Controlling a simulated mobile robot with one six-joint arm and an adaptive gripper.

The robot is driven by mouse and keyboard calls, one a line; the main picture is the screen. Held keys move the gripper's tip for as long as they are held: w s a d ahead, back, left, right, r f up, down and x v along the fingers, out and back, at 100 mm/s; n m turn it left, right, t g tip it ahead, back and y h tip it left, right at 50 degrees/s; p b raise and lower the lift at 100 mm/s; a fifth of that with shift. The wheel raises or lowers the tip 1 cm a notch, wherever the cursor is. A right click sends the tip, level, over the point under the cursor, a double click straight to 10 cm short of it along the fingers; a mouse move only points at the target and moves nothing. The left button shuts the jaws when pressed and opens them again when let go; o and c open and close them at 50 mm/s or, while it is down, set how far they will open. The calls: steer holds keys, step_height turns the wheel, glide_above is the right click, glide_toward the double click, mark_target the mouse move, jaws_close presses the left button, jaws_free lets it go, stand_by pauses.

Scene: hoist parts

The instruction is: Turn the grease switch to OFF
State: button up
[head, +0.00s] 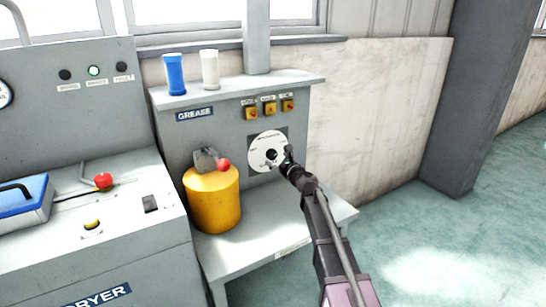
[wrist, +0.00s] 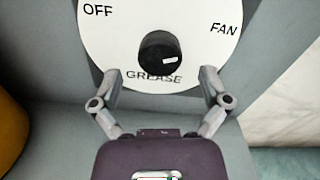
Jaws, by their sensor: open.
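The grease switch is a round white dial plate (head: 257,149) with a black knob, on the grey GREASE panel. In the wrist view the plate (wrist: 112,40) reads OFF at upper left, FAN at right and GREASE below the knob (wrist: 159,51). A short white mark shows on the lower right of the knob's face. My gripper (wrist: 161,78) is open, its fingers spread to either side and below the knob, with nothing between them. In the head view my gripper (head: 281,159) is in front of the dial's lower right and partly hides it; contact cannot be told.
A yellow grease pot (head: 213,203) with a red ball handle stands left of the dial. Small yellow switches (head: 269,108) sit above it. A blue cup (head: 174,75) and a white cup (head: 210,70) stand on the panel top. The floor (head: 440,245) at right is clear.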

steer(key=shift+x, duration=1.45)
steer(key=c, duration=1.1)
